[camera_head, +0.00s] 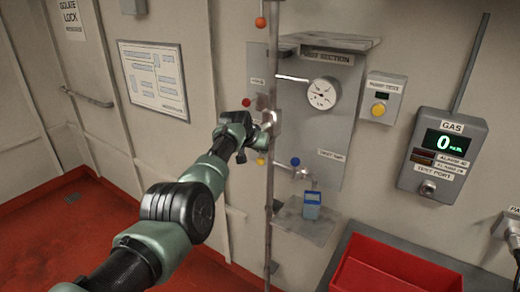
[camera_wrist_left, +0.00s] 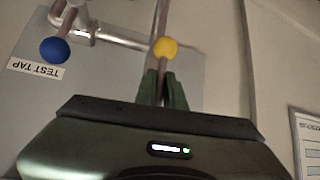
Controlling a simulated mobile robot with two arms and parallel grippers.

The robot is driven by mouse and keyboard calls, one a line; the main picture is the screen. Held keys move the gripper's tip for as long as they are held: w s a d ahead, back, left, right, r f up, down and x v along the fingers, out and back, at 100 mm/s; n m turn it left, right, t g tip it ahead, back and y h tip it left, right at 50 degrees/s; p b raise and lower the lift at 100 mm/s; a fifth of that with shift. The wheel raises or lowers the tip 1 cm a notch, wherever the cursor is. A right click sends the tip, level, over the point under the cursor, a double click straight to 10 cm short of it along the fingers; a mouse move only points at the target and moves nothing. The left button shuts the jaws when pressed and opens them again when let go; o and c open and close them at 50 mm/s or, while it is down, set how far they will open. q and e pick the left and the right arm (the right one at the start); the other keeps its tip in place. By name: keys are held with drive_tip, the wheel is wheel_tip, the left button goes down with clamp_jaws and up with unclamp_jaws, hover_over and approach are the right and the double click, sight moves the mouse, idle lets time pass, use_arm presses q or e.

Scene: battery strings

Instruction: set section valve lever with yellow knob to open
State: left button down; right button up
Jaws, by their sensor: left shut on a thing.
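The yellow knob (camera_head: 261,161) hangs below my left gripper in the head view, on the left side of the vertical pipe. In the left wrist view the yellow knob (camera_wrist_left: 165,47) shows just past my fingertips, and its lever runs back between them. My left gripper (camera_wrist_left: 164,88) is shut on the lever behind the knob. In the head view the left gripper (camera_head: 258,138) is at the pipe, and its wrist hides much of the lever. The pale valve body (camera_head: 271,120) is partly hidden. My right gripper is not in view.
An orange knob (camera_head: 260,22) and a red knob (camera_head: 246,102) are near the vertical pipe (camera_head: 270,200). A blue tap knob (camera_head: 295,162) is right of it, above a blue cup (camera_head: 311,205) on a shelf. A gauge (camera_head: 322,94) and red bin (camera_head: 390,270) are further right.

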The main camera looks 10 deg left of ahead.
use_arm(q)
drive_tip(key=c, duration=1.5)
unclamp_jaws()
drive_tip(key=shift+w+d+f, duration=0.1)
drive_tip(key=shift+s+r, duration=0.35)
drive_tip(key=shift+r, duration=0.1)
drive_tip(key=b+v, duration=0.1)
drive_tip(key=v, duration=0.5)
drive_tip(key=shift+s+r, duration=0.15)
drive_tip(key=shift+s, duration=0.15)
